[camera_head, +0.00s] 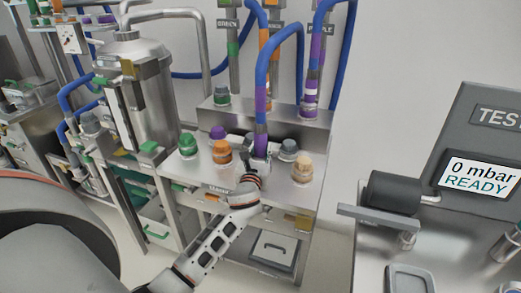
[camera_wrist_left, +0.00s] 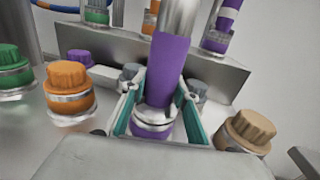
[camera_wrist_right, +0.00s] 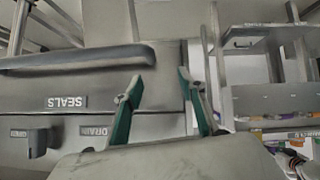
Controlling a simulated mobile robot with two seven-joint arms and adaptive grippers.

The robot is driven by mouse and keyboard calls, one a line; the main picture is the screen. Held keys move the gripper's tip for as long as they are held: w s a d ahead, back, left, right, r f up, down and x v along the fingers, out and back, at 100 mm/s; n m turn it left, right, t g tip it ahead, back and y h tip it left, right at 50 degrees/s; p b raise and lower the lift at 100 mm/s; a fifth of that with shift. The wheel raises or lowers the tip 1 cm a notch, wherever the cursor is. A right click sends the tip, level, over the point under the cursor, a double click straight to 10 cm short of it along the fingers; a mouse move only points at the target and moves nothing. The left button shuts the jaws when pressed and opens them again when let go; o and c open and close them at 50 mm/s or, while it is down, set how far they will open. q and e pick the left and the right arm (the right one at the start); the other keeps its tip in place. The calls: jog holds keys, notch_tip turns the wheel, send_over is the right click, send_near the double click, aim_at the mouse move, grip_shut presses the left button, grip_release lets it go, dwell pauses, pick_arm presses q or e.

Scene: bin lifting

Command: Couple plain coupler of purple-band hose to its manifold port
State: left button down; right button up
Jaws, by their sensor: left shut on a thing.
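The blue hose (camera_head: 262,75) arcs down to a purple end (camera_head: 262,141), which stands nearly upright on the manifold bench. My left gripper (camera_head: 255,167) is shut around the metal lower part of this hose end. In the left wrist view the purple hose end (camera_wrist_left: 170,62) runs down between the teal fingers of my left gripper (camera_wrist_left: 155,122). A metal ring and purple band (camera_wrist_left: 150,132) show at its base; whether coupler and port are fully joined cannot be told. My right gripper (camera_wrist_right: 162,95) is open and empty, in front of panels; it is not visible in the head view.
Near the hose stand a green cap (camera_head: 188,146), an orange cap (camera_head: 222,152), a purple cap (camera_head: 217,132), a grey cap (camera_head: 289,148) and a tan cap (camera_head: 303,168). A raised steel block (camera_head: 270,122) stands behind. A test unit (camera_head: 482,170) reads 0 mbar READY.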

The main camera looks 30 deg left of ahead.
pick_arm(q)
jog(key=shift+f, duration=0.1)
jog(key=c, duration=1.6)
grip_release()
jog(key=shift+o, duration=0.5)
jog(key=shift+s+f, duration=0.1)
jog(key=shift+s, duration=0.05)
jog(key=v, duration=1.1)
jog(key=shift+s+d, duration=0.15)
jog(key=shift+s, duration=0.25)
